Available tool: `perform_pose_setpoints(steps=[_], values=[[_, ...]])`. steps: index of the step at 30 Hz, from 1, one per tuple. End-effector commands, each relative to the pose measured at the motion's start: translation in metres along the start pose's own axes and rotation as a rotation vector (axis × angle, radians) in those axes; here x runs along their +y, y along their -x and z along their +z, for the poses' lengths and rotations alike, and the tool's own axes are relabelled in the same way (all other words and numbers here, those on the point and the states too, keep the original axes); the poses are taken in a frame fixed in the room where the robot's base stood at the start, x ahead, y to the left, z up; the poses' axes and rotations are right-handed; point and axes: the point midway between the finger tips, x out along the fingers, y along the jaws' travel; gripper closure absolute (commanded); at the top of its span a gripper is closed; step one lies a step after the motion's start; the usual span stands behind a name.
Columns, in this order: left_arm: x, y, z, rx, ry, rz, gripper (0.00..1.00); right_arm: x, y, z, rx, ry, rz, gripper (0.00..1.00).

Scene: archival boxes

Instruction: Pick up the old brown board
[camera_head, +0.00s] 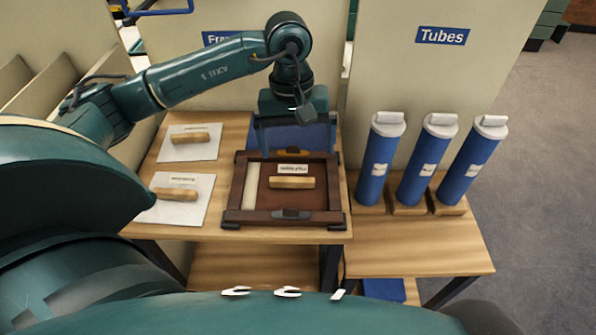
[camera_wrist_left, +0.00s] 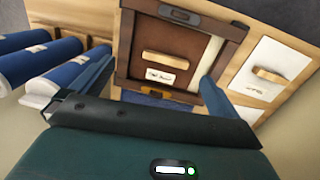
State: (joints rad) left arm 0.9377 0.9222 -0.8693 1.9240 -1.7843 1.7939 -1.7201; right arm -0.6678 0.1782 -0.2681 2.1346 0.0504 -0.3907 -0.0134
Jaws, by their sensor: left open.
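The brown board (camera_head: 283,199) lies flat inside a dark brown wooden frame (camera_head: 240,216) on the table. A light wooden grip block (camera_head: 292,182) and a white label sit on it. The board also shows in the wrist view (camera_wrist_left: 185,35), with its block (camera_wrist_left: 168,60). My left gripper (camera_head: 296,150) is open and empty, with its fingers spread wide over the far side of the frame. It appears above the board, not touching the block. My right gripper is in neither view.
Two white boards (camera_head: 190,150) (camera_head: 190,212) with wooden blocks lie left of the frame. A pale strip (camera_head: 251,186) lies along the frame's left inside. Several blue tubes (camera_head: 424,170) stand right on a lower table (camera_head: 420,250). A blue item (camera_head: 300,137) sits behind the frame.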

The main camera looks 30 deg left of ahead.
Motion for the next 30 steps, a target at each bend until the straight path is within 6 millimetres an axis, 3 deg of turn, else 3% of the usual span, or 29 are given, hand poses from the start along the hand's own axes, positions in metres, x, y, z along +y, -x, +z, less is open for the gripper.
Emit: perform_pose_setpoints(steps=[5,15,23,30], values=[[-0.017,0.005,-0.017,0.070,-0.023,-0.072,0.00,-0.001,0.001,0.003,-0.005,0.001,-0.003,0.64],[-0.020,-0.054,-0.020,0.066,-0.023,-0.071,0.00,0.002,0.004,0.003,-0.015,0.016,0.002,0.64],[-0.020,-0.074,-0.021,0.067,-0.023,-0.069,0.00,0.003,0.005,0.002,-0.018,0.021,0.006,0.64],[-0.021,-0.110,-0.023,0.066,-0.022,-0.069,0.00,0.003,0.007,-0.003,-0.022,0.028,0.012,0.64]])
